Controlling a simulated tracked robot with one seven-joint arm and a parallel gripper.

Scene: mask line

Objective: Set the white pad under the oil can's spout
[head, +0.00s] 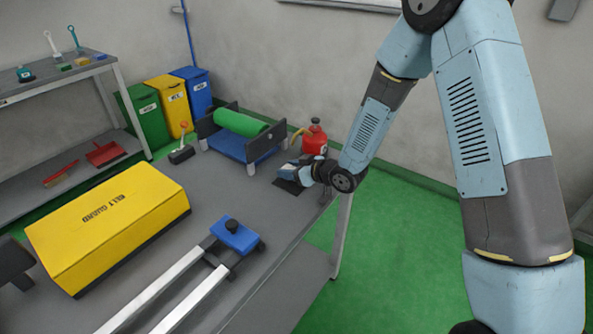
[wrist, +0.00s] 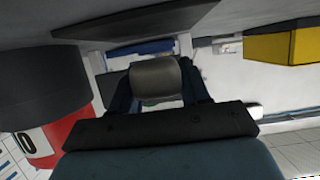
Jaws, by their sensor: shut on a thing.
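The red oil can (head: 315,141) stands on the bench's far right part, with its yellow spout (head: 298,135) pointing left. My gripper (head: 287,171) is low over the bench, in front of the can and slightly left of it. In the wrist view my gripper (wrist: 156,88) is shut on a rounded pale grey piece (wrist: 155,78), which appears to be the white pad in shade. The can shows as a red body (wrist: 70,132) at left.
A dark flat square (head: 287,187) lies on the bench below my gripper. A green roller (head: 240,123) in a dark frame stands behind left. A yellow guard (head: 110,222) and a blue-ended rail frame (head: 234,236) occupy the front. The bench's right edge is close to my gripper.

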